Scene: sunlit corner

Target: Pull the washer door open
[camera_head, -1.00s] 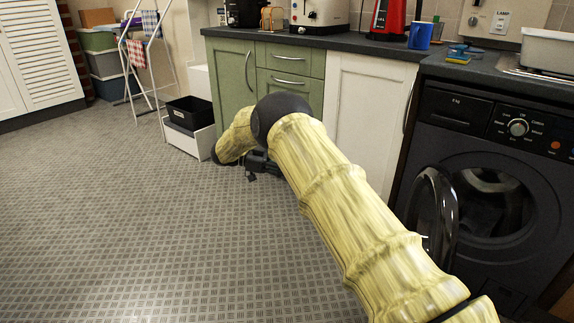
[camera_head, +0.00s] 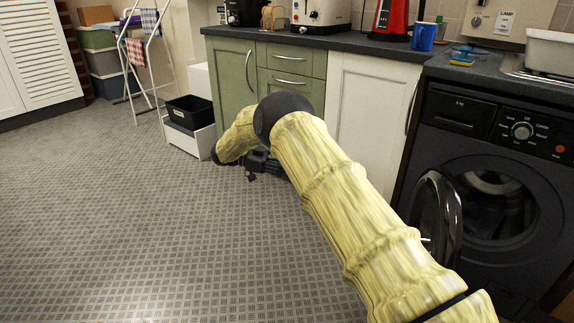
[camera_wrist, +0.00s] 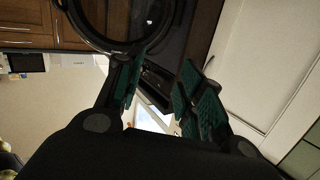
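The black washer (camera_head: 478,130) stands at the right under the counter in the head view. Its round door (camera_head: 436,212) is swung out to the left, standing well away from the dark drum opening (camera_head: 492,205). In the wrist view the door's dark ring (camera_wrist: 112,42) shows at the top left. My gripper (camera_wrist: 158,88) is open, with green-padded fingers spread apart and nothing between them. The fingers are just below the ring in that picture; I cannot tell whether one touches it. In the head view my gripper (camera_head: 262,164) is small and partly hidden behind my arm.
A white cabinet door (camera_head: 366,120) and green cabinets (camera_head: 232,82) stand left of the washer. A black bin (camera_head: 190,112) in a white drawer box sits on the floor near my gripper. The drying rack (camera_head: 140,60) stands behind it. The patterned floor (camera_head: 150,220) at left is clear.

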